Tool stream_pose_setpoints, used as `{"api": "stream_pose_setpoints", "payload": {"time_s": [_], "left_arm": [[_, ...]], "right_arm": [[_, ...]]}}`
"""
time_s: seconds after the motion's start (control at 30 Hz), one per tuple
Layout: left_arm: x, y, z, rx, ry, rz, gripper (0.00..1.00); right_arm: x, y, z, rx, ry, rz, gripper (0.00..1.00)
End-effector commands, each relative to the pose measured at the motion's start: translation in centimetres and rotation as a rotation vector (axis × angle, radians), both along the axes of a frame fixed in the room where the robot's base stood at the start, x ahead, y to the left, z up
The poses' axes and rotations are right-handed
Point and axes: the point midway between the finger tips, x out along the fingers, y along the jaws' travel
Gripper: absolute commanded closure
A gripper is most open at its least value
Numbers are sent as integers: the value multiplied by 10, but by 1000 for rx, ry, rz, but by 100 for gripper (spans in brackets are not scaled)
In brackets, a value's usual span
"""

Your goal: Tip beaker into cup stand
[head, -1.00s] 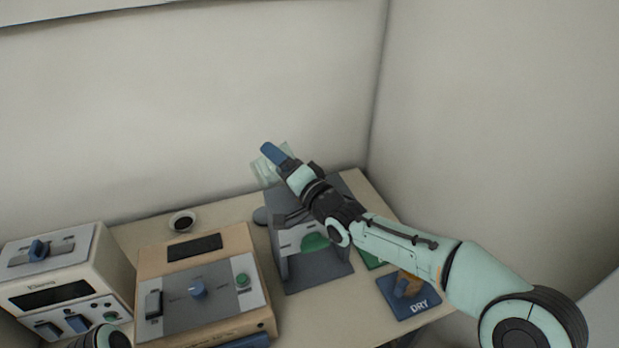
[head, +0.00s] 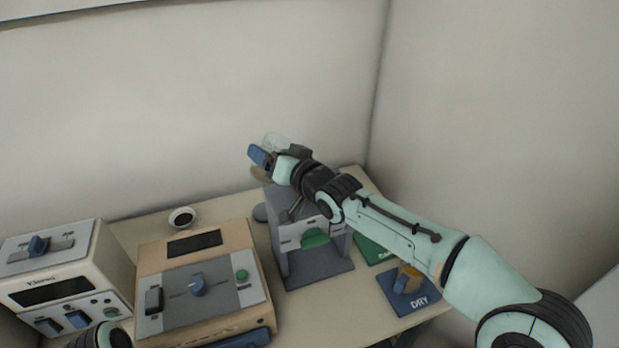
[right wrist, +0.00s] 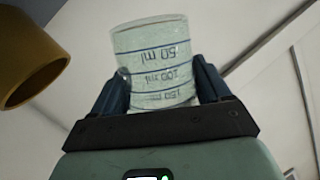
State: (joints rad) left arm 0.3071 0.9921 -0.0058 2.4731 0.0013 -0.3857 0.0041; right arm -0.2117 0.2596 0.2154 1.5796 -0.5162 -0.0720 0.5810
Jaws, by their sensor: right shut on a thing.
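My right gripper (head: 272,156) is shut on a clear beaker (head: 274,141), above the top of a grey stand (head: 318,270). In the right wrist view the beaker (right wrist: 155,62) sits between the two blue fingers, with printed ml marks and pale contents. A tan round cup-like thing (head: 262,175) shows just below the gripper; in the right wrist view a brown hollow piece (right wrist: 30,55) is left of the beaker, apart from it. The stand has a green rounded piece (head: 315,238) on its front. The arm hides part of the stand's top. My left gripper is out of view.
A tan control box (head: 160,260) and a white furnace-like unit (head: 85,255) stand to the left. A small white dish (head: 182,217) with dark contents sits behind. A blue DRY mat (head: 425,299) and a green mat (head: 372,250) lie right. Walls close in behind and right.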

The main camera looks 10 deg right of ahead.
Motion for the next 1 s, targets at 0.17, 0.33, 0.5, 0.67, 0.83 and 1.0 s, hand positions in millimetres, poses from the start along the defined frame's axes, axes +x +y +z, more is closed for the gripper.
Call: {"api": "stream_pose_setpoints", "payload": {"time_s": [0.17, 0.33, 0.5, 0.67, 0.83, 1.0], "left_arm": [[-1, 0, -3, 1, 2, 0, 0], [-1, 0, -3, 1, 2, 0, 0], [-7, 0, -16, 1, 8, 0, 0], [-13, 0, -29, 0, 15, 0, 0], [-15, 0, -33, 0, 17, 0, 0], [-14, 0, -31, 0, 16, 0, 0]], "right_arm": [[0, 0, 1, -31, -8, 1, 81], [0, 0, 2, -32, -9, 0, 81], [-1, -1, -1, -141, -32, 2, 81], [0, -4, -4, -292, -62, 2, 81], [1, -7, -4, -372, -75, 1, 81], [1, -8, -3, -373, -75, 0, 81]]}}
